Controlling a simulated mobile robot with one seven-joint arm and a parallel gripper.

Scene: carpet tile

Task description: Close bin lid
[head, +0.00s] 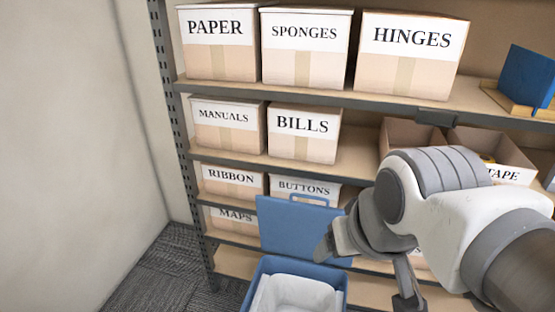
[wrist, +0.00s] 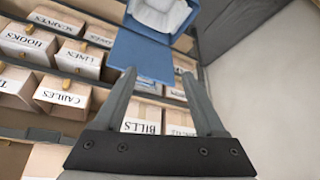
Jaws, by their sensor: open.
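The blue bin (head: 254,291) stands at the bottom of the head view with a white liner (head: 300,295) inside. Its blue lid (head: 290,228) stands up open at the back of the bin, with a loop handle on its top edge. My gripper (head: 368,272) is open, to the right of the lid; I cannot tell whether a finger touches it. In the wrist view, my gripper (wrist: 158,74) has its fingers spread, with the lid (wrist: 143,52) just beyond the fingertips. The bin (wrist: 158,22) shows past the lid at the top.
A shelf rack (head: 330,165) with labelled boxes, such as the BILLS box (head: 304,130), stands close behind the lid. A blue item (head: 528,75) rests on an upper shelf at right. A bare wall (head: 75,130) is at left, with carpet (head: 165,280) clear below it.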

